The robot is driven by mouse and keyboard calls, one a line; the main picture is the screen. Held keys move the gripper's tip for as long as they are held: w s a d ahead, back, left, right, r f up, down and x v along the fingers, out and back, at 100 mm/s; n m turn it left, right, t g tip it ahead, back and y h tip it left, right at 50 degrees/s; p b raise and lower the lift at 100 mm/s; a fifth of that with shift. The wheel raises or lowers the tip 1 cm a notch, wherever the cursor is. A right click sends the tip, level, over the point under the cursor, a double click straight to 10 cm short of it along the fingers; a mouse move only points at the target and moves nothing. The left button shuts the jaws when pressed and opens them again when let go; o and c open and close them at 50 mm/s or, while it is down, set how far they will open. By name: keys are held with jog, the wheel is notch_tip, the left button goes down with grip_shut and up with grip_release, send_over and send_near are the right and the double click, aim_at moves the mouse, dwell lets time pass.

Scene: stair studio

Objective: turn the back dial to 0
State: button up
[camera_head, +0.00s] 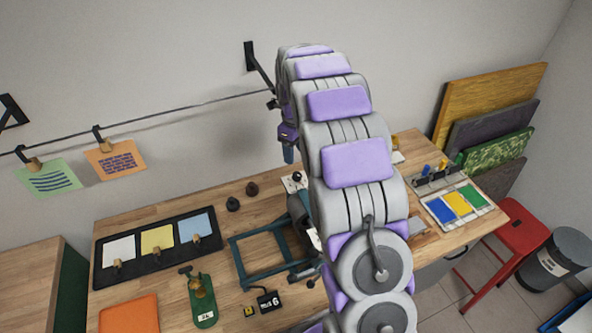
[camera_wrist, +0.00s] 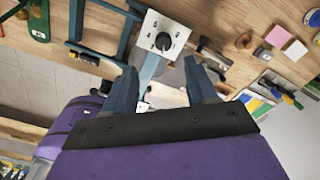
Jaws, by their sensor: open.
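A black round dial (camera_wrist: 163,41) sits on a pale square plate (camera_wrist: 150,24) in the wrist view, just beyond my fingertips. In the head view the dial (camera_head: 297,177) and part of its plate (camera_head: 287,184) show on the workbench, beside my arm. I cannot read any marks around the dial, nor tell its setting. My gripper (camera_wrist: 160,68) is open, its two blue fingers apart with nothing held between them. In the head view my gripper (camera_head: 288,155) hangs above and behind the dial, partly hidden by my arm. A second dial cannot be made out.
A dark green frame (camera_head: 272,262) stands on the wooden bench (camera_head: 170,282) left of my arm. Two dark knob-like pieces (camera_head: 233,204) lie behind it. A black tray (camera_head: 104,277) holds colour cards. A paint-colour tray (camera_head: 432,206) and red stool (camera_head: 522,236) are at right.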

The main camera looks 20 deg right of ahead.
aim_at(297, 174)
jog(key=f, duration=0.4)
jog(key=shift+w+a, duration=0.15)
jog(key=shift+a, duration=0.2)
jog(key=d+f, duration=0.1)
jog(key=f, duration=0.2)
jog(key=d+f, duration=0.1)
jog(key=f, duration=0.1)
jog(key=shift+d+f, duration=0.3)
jog(key=shift+f, duration=0.05)
jog(key=shift+a+f, duration=0.1)
jog(key=shift+f, duration=0.1)
jog(key=shift+a, duration=1)
jog(key=shift+c, duration=1.3)
jog(key=shift+d, duration=0.7)
jog(key=c, duration=0.4)
jog(key=shift+a+r, duration=0.1)
jog(key=shift+a, duration=0.1)
jog(key=c, duration=0.4)
